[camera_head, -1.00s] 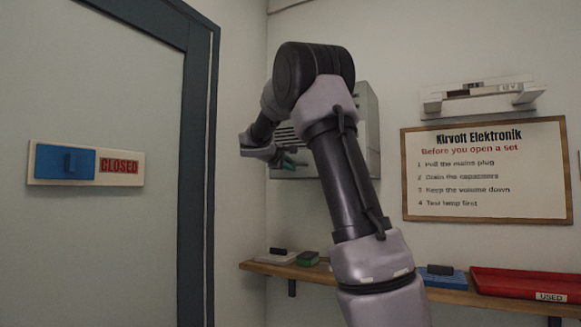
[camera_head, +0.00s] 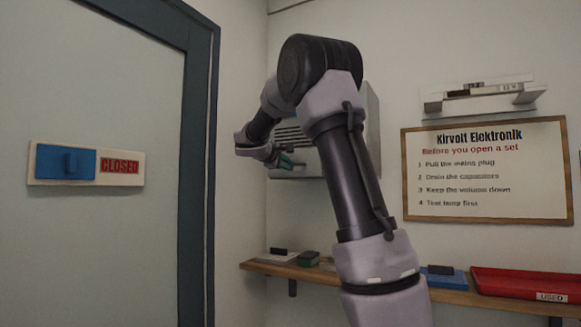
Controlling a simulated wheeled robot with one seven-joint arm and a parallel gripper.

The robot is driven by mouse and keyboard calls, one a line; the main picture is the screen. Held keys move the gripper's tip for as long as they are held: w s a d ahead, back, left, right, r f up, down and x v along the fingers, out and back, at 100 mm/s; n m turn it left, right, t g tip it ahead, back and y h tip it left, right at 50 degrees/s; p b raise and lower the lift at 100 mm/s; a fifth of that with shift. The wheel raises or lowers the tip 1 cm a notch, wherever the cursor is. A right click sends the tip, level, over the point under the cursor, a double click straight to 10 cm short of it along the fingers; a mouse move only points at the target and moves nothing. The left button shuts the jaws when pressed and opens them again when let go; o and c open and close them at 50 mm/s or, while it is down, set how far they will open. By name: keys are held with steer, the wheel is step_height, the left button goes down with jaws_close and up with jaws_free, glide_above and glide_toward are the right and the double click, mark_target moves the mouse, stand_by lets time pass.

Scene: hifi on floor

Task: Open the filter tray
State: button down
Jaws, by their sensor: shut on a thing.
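A grey wall unit (camera_head: 372,130) with horizontal vent slats (camera_head: 293,137) hangs in the corner, partly hidden behind my arm. My gripper (camera_head: 278,160) is at the lower front of the unit, below the slats. The filter tray itself cannot be made out clearly; my arm and gripper cover much of the unit's front.
A wooden shelf (camera_head: 318,271) below holds small items, a blue block (camera_head: 443,279) and a red tray (camera_head: 525,284) marked USED. A framed sign (camera_head: 487,173) and a white wall fixture (camera_head: 485,95) are at right. A door (camera_head: 90,240) with a blue slider (camera_head: 66,162) marked CLOSED is at left.

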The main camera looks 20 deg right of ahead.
steer(key=f+v, duration=0.2)
steer(key=v, duration=0.7)
steer(key=f+v, duration=0.1)
steer(key=v, duration=0.7)
steer(key=shift+s+a+f, duration=0.35)
steer(key=shift+s+a, duration=0.1)
steer(key=shift+a, duration=0.2)
steer(key=c, duration=0.9)
jaws_free()
steer(key=shift+a, duration=0.1)
steer(key=v, duration=1)
steer(key=shift+s+a, duration=0.2)
steer(key=shift+a, duration=0.05)
